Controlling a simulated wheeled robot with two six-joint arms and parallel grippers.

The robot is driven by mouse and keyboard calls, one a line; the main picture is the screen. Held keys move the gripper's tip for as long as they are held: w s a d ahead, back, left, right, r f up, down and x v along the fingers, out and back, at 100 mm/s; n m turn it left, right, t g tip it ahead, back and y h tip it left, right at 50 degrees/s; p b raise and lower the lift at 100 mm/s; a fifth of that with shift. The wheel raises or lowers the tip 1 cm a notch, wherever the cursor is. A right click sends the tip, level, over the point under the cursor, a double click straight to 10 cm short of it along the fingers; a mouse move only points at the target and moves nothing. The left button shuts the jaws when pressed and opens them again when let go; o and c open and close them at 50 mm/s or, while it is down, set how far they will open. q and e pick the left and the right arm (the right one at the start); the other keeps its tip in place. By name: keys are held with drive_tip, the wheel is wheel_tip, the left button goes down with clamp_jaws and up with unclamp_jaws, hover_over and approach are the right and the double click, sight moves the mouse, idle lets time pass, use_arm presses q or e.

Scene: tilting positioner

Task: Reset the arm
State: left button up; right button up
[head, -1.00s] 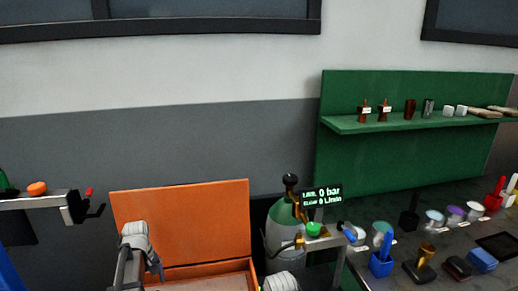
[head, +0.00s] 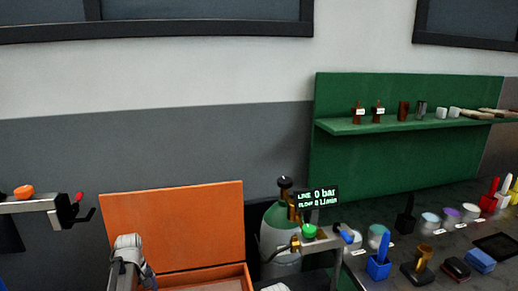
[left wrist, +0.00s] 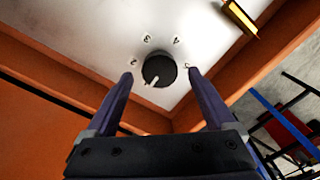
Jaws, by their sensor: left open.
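In the left wrist view my left gripper (left wrist: 161,74) is open, with its two dark fingers pointing at a pale panel. A round black knob (left wrist: 159,70) with a light pointer mark shows between the fingertips. I cannot tell whether the fingers touch it. Several numbered marks sit around the knob. The panel (left wrist: 200,25) is framed by orange walls. In the head view an orange box with a raised lid (head: 175,225) stands at the lower left, beside part of my left arm (head: 127,255). My left fingertips are out of the head view. My right gripper is not seen.
A dark bench (head: 440,238) holds jars, a blue holder and brushes. A green shelf (head: 400,124) is behind. A yellow piece (left wrist: 240,17) sits on the panel.

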use_arm(q)
wheel_tip(320, 180, up, 7)
drive_tip(key=p, duration=0.6)
wheel_tip(320, 180, down, 8)
drive_tip(key=b, duration=0.8)
drive_tip(key=shift+f, duration=0.2)
drive_tip(key=shift+r+m, duration=0.15)
drive_tip(key=shift+m, duration=0.45)
drive_tip(key=m, duration=0.7)
drive_tip(key=shift+d, duration=0.1)
drive_tip(key=m, duration=0.4)
drive_tip(key=shift+m, duration=2.3)
drive_tip(key=shift+d, duration=0.1)
